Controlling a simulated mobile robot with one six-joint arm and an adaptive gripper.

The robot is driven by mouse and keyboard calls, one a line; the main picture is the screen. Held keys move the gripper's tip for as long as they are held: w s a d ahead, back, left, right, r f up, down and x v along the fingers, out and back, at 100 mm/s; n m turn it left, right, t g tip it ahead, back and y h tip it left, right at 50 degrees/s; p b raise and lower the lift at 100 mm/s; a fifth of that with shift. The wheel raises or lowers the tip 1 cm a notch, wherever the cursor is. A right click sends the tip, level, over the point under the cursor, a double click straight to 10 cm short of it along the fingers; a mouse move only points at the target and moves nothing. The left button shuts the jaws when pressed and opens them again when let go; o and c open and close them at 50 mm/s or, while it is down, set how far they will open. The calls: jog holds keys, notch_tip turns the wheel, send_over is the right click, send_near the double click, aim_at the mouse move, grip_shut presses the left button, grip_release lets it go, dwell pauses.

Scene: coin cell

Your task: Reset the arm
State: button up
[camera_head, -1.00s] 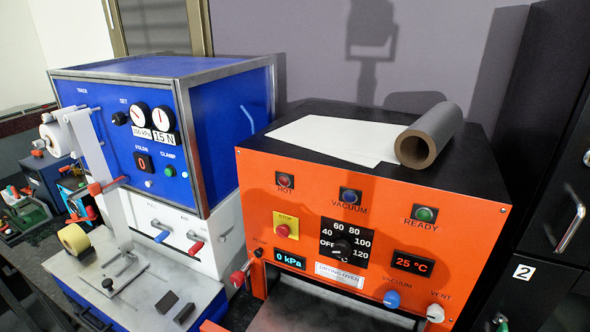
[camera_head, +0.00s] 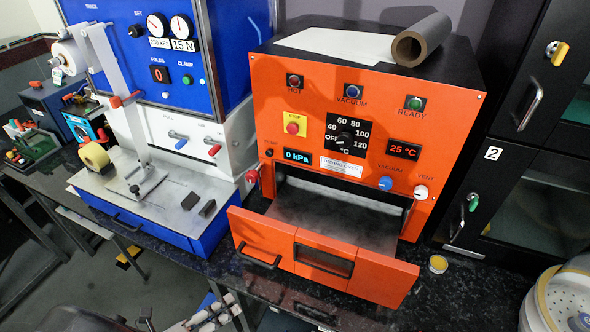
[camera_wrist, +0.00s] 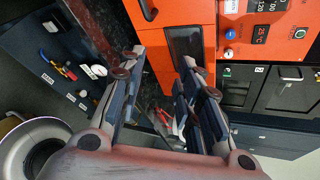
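My gripper (camera_wrist: 161,62) shows in the wrist view. Its two dark fingers stand well apart, with nothing between them, so it is open and empty. The orange drying oven (camera_wrist: 172,30) is beyond the fingertips in that view, apart from them.
A blue and white machine (camera_head: 208,62) stands left of the oven. A grey roll (camera_head: 428,38) and white sheet (camera_head: 310,42) lie on the oven. Black cabinets (camera_head: 520,120) stand at right.

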jog(key=w+d+r+m+g+y+b, duration=0.15)
jog(key=d+r+m+g, duration=0.25)
jog(key=d+r+m, duration=0.4)
jog(key=w+d+r+m+g, duration=0.3)
jog(key=d+r+m+g, duration=0.25)
jog(key=d+m, duration=0.5)
jog(key=s+d+r+m+t+y, duration=0.1)
jog(key=s+d+r+m+y, duration=0.1)
jog(key=m, duration=0.5)
jog(key=s+d+r+m+t+y, duration=0.1)
jog(key=s+d+r+m+y, duration=0.1)
jog(key=d+m, duration=0.5)
jog(key=s+d+r+m+t+y+b, duration=0.1)
jog(key=s+d+r+m+y, duration=0.2)
jog(key=m, duration=0.6)
jog(key=shift+s+d+r+t, duration=0.4)
jog(key=shift+s+d, duration=0.4)
jog(key=shift+s, duration=0.35)
